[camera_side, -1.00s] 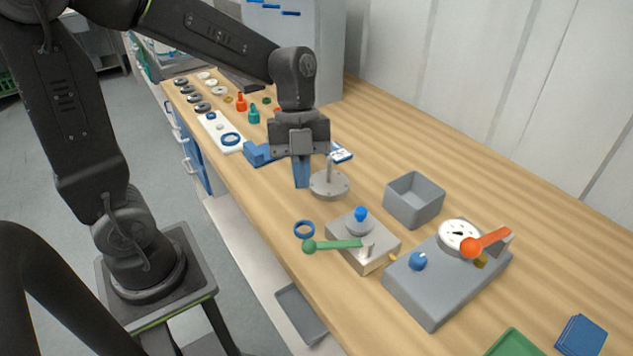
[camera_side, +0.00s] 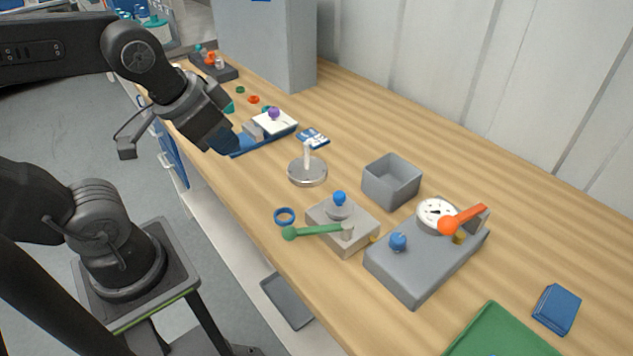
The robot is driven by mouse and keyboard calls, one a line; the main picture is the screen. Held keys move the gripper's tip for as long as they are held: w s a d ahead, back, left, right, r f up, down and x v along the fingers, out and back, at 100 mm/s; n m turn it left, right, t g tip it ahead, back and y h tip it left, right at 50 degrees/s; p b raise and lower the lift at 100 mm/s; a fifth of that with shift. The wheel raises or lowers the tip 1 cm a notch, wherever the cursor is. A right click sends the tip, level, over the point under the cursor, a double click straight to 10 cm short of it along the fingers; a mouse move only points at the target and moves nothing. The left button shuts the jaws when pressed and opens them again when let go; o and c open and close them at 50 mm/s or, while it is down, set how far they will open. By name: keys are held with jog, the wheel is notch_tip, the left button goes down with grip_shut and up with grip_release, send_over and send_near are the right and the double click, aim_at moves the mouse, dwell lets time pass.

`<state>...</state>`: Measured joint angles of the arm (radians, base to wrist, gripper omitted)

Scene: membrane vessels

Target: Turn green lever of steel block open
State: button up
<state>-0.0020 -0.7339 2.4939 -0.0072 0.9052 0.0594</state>
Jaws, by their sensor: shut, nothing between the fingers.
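The steel block (camera_side: 350,240) sits on the wooden bench in the middle of the view, with a blue-topped round fitting (camera_side: 340,205) on top. Its green lever (camera_side: 315,230) runs out to the left from a pivot post on the block's front side and ends in a green ball over the bench's front edge. My gripper (camera_side: 235,143) is shut and empty, with blue fingers, up and left of the block and well apart from the lever. It is tilted and partly covers the blue tray behind it.
A blue ring (camera_side: 284,216) lies just beyond the lever's ball. A round metal disc with a post (camera_side: 307,171) stands between my gripper and the block. A grey open box (camera_side: 391,181) and a grey unit with gauge and orange lever (camera_side: 410,270) stand right of the block.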

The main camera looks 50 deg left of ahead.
jog(key=shift+o, duration=1.4)
jog(key=shift+w+d+r, duration=0.15)
jog(key=shift+w+r, duration=0.05)
jog(key=o, duration=0.5)
jog(key=w+g, duration=0.1)
jog(key=w+d+r+g, duration=0.1)
jog(key=w, duration=0.1)
jog(key=w+d+m, duration=0.1)
jog(key=shift+w+d+r+g, duration=0.2)
jog(key=shift+w+g, duration=0.05)
jog(key=shift+g, duration=0.15)
jog(key=shift+c, duration=0.2)
jog(key=m+g+y, duration=0.2)
jog(key=m+g, duration=0.2)
jog(key=g, duration=0.3)
send_over(319, 228)
jog(key=w+d, duration=0.3)
jog(key=w, duration=0.2)
notch_tip(319, 228, down, 6)
jog(key=shift+t, duration=0.3)
jog(key=x, duration=1.3)
jog(key=shift+s+a+f, duration=0.15)
jog(key=shift+a+f, duration=0.05)
jog(key=shift+a, duration=0.05)
grip_shut()
